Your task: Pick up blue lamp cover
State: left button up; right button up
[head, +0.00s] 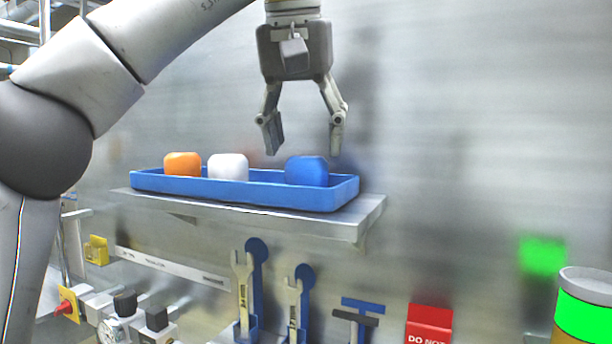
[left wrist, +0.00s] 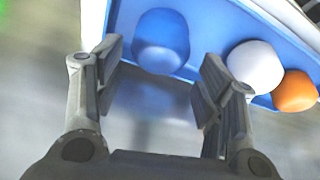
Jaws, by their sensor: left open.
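The blue lamp cover (head: 307,171) is a rounded block at the right end of a blue tray (head: 240,191). My left gripper (head: 304,143) is open and empty, pointing down just above the blue cover. In the left wrist view the blue cover (left wrist: 160,42) lies ahead, between the lines of the two open fingers (left wrist: 157,85), and apart from them. A white cover (head: 228,167) and an orange cover (head: 183,164) sit in the same tray to the left. My right gripper is in neither view.
The tray stands on a metal shelf (head: 366,216) fixed to a grey wall. A green-banded cylinder (head: 585,315) stands at lower right.

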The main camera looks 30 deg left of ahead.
aim_at(307, 169)
pick_arm(q)
jog(key=shift+f, duration=0.55)
jog(key=x, duration=0.3)
jog(key=shift+s+d+f, duration=0.1)
jog(key=shift+f, duration=0.6)
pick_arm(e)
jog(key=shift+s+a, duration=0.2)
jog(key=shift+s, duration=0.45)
pick_arm(q)
jog(key=shift+c, duration=0.6)
jog(key=c, duration=0.7)
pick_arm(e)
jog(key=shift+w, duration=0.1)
pick_arm(q)
jog(key=shift+r, duration=0.15)
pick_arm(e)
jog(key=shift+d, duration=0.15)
